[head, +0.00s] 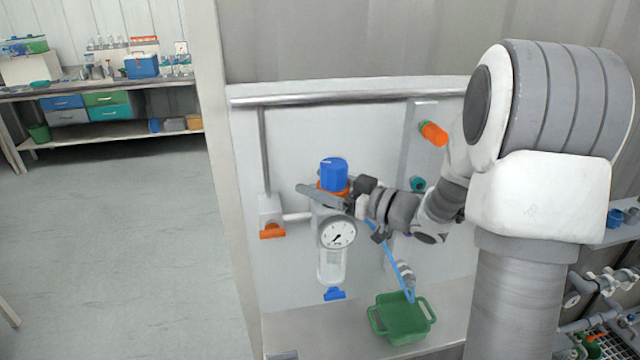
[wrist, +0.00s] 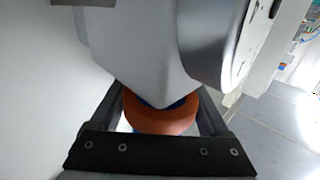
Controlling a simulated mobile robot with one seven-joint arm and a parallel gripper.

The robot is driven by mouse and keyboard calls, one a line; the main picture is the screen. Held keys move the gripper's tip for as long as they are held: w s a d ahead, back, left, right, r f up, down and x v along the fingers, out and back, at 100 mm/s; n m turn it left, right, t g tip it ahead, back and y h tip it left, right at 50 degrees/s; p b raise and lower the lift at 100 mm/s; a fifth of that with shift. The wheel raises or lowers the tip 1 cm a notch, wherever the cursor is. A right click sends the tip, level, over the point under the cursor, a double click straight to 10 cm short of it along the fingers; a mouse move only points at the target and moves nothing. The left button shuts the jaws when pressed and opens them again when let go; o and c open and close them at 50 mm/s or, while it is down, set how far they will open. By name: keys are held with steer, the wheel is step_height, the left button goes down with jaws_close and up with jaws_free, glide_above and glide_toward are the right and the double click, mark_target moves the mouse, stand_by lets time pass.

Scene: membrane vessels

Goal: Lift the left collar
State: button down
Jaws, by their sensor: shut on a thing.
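The orange collar (head: 326,187) sits around the body of the regulator, just under its blue knob (head: 334,172), on the left part of the white panel. In the wrist view the orange collar (wrist: 160,118) is between the two dark fingers of my gripper (wrist: 162,108). My gripper (head: 335,194) reaches in from the right and is shut on the collar. Part of the collar is hidden behind the fingers. A small patch of blue shows beside it in the wrist view. I cannot tell whether the collar is raised.
A round gauge (head: 338,234) and a clear bowl (head: 331,266) are below the collar. An orange handle (head: 272,232) is at lower left. A blue tube (head: 392,262) hangs over a green tray (head: 402,318). An orange fitting (head: 434,133) is at upper right. Open floor lies left.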

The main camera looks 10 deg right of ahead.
steer(key=shift+r, duration=0.3)
jaws_free()
steer(key=shift+s+d+f, duration=0.1)
steer(key=b+v, duration=0.1)
steer(key=v, duration=1.6)
steer(key=shift+d, duration=0.1)
